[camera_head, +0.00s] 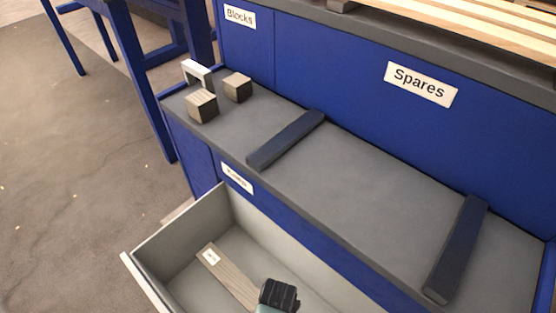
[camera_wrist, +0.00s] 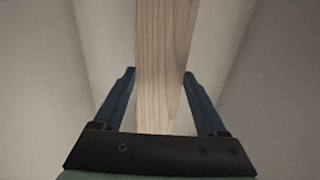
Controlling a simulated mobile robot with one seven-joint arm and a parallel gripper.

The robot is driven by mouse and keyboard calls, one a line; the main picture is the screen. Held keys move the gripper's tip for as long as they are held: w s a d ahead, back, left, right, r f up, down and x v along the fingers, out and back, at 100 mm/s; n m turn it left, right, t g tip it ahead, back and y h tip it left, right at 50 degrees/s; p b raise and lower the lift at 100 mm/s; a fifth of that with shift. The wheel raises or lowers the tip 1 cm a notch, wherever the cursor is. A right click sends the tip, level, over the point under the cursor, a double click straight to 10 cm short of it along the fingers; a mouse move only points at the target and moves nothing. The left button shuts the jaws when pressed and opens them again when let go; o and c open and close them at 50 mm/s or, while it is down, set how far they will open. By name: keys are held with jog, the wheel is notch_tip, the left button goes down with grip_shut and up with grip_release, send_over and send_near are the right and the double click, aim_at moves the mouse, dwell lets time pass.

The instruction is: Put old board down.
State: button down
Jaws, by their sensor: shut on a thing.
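The old board is a narrow wooden plank (camera_head: 229,278) with a small white label at its far end. It shows inside the outline of the open grey drawer (camera_head: 183,229) in the head view; whether it touches the drawer floor I cannot tell. My gripper (camera_head: 278,292) is at the board's near end, low over the drawer. In the wrist view the board (camera_wrist: 166,45) runs between the two blue fingers of my gripper (camera_wrist: 160,76), which are shut on it. The board's near end is hidden by my gripper in the head view.
Above the drawer is a grey counter (camera_head: 350,190) with two dark bars (camera_head: 286,139), two wooden blocks (camera_head: 201,105) and a light handle-like piece (camera_head: 197,73). Behind it stands a blue panel labelled Blocks and Spares (camera_head: 421,84). Light slats (camera_head: 470,25) lie above. Floor at left is open.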

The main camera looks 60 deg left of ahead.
grip_release()
jog(key=shift+r, duration=0.1)
notch_tip(320, 180, up, 13)
jog(key=p, duration=0.7)
